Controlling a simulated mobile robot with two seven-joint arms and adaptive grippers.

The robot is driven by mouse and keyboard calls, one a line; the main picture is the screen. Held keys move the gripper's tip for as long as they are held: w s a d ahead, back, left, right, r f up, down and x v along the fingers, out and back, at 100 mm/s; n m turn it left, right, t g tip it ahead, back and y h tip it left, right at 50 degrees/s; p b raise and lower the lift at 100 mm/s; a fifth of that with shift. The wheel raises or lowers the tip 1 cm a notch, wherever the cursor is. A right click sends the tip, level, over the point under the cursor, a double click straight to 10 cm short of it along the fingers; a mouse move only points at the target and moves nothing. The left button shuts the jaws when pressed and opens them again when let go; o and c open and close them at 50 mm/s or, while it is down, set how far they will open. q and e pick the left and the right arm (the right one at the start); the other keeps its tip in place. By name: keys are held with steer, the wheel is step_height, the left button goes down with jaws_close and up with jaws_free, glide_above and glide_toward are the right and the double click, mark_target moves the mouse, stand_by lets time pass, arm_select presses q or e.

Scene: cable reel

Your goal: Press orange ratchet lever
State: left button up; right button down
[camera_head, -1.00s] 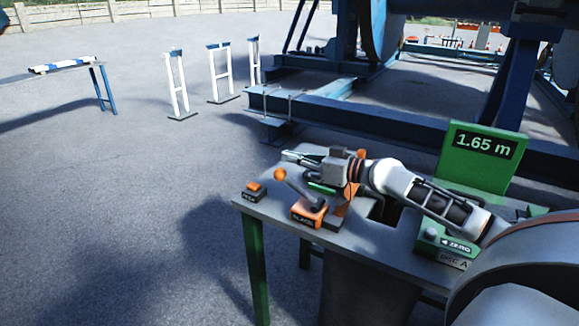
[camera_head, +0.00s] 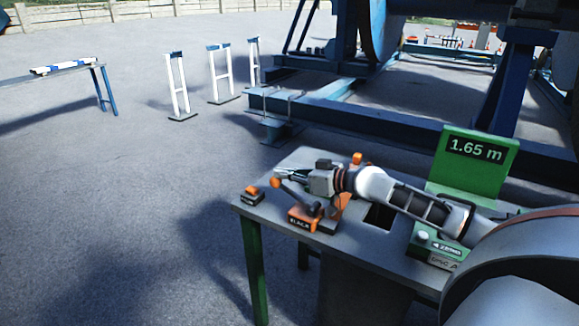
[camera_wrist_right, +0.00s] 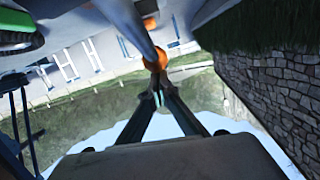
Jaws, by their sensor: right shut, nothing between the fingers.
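The ratchet lever is a dark rod with an orange ball knob (camera_head: 275,183), slanting up and left from an orange base labelled SLACK (camera_head: 300,221) on the grey bench. My right gripper (camera_head: 278,172) is shut and empty, its fingertips just above the knob in the head view. In the right wrist view, the shut fingertips (camera_wrist_right: 159,85) point at the orange knob (camera_wrist_right: 172,54), with the lever rod running to the upper left. I cannot tell whether the tips touch the knob. My left gripper is not in view.
A small orange-topped box (camera_head: 252,196) stands at the bench's left corner. A green display (camera_head: 477,165) reads 1.65 m, with a green ZERO box (camera_head: 440,247) before it. A blue reel frame (camera_head: 370,120) stands behind the bench (camera_head: 275,218).

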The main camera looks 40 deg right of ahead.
mark_target(282, 183)
steer(key=shift+w+a+g+p, duration=0.15)
steer(key=shift+w+g+p, duration=0.25)
steer(key=shift+p, duration=0.6)
steer(key=shift+w+f+h+p, duration=0.15)
steer(key=shift+f+h+p, duration=0.2)
steer(key=shift+p, duration=0.2)
steer(key=shift+w+a+f+g+p, duration=0.1)
steer(key=shift+f+g+p, duration=0.3)
steer(key=shift+g, duration=0.1)
steer(key=shift+w+a+f+b, duration=0.15)
steer(key=shift+f+b, duration=0.35)
steer(key=shift+f, duration=0.45)
steer(key=shift+w+f+b, duration=0.1)
steer(key=shift+f+b, duration=0.2)
steer(key=shift+f, duration=0.15)
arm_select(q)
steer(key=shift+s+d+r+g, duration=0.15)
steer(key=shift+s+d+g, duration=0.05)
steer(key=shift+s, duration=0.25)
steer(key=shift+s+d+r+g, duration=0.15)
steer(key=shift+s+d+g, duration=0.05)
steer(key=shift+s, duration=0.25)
arm_select(e)
steer(key=shift+r, duration=0.1)
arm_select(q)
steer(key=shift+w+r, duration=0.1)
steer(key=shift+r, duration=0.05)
